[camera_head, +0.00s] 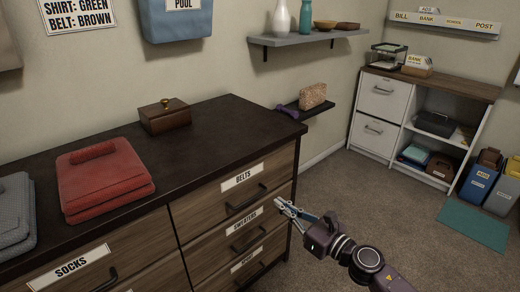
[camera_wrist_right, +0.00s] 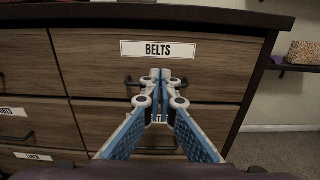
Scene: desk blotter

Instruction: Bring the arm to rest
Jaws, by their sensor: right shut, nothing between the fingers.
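My right gripper (camera_head: 281,204) is shut and empty, in front of the right column of drawers. In the right wrist view its fingertips (camera_wrist_right: 162,76) meet in front of the handle of the drawer labelled BELTS (camera_wrist_right: 205,68). I cannot tell whether the fingertips touch the handle. The BELTS drawer (camera_head: 226,196) looks shut in the head view, with the SWEATERS drawer (camera_head: 224,246) below it. My left gripper is not in view.
The dresser top (camera_head: 215,125) bears a red folded garment (camera_head: 105,185), a grey folded garment (camera_head: 14,225) and a brown wooden box (camera_head: 164,117). A white cabinet (camera_head: 376,108) with bins stands at the far right. Carpet (camera_head: 385,210) is clear right of the dresser.

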